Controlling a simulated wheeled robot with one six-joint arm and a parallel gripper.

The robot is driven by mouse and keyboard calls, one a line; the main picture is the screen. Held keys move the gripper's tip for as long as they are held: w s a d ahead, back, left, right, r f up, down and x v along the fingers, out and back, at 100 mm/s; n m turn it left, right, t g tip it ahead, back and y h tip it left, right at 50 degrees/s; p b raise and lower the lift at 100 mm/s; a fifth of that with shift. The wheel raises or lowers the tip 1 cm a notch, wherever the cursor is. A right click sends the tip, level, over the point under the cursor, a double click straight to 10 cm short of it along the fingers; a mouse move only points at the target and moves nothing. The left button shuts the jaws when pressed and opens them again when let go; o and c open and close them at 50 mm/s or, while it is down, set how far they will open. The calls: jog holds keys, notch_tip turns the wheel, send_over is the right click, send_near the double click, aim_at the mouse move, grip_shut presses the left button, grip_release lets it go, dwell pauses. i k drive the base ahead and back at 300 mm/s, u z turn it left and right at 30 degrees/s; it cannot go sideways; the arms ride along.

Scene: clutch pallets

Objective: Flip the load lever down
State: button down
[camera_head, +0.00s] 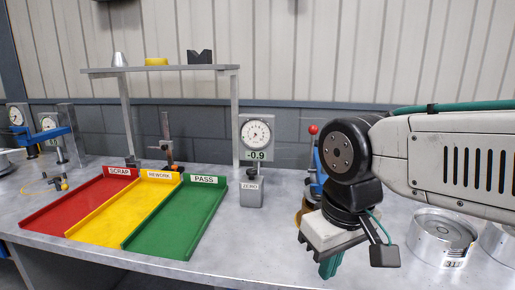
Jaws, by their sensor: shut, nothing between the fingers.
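The load lever (313,130) shows as a red ball knob on a short stem. It stands upright at the top of a blue fixture (317,163), with a brass-coloured part low on its left. My arm hides much of the fixture's right side. My gripper (330,267) is in front of the fixture, nearer the camera and well below the knob. It points down with its green fingers shut and empty, apart from the lever.
A dial gauge stand (251,187) reading -0.9 is left of the fixture. Red (80,205), yellow (122,208) and green (172,220) trays lie further left. Round metal parts (440,238) stand at right. A shelf (160,69) spans the back. Bench is clear before the gauge.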

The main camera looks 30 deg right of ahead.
aim_at(313, 130)
jog(key=z, duration=0.8)
jog(key=k, duration=0.7)
jog(key=u, duration=0.4)
jog(key=i, duration=1)
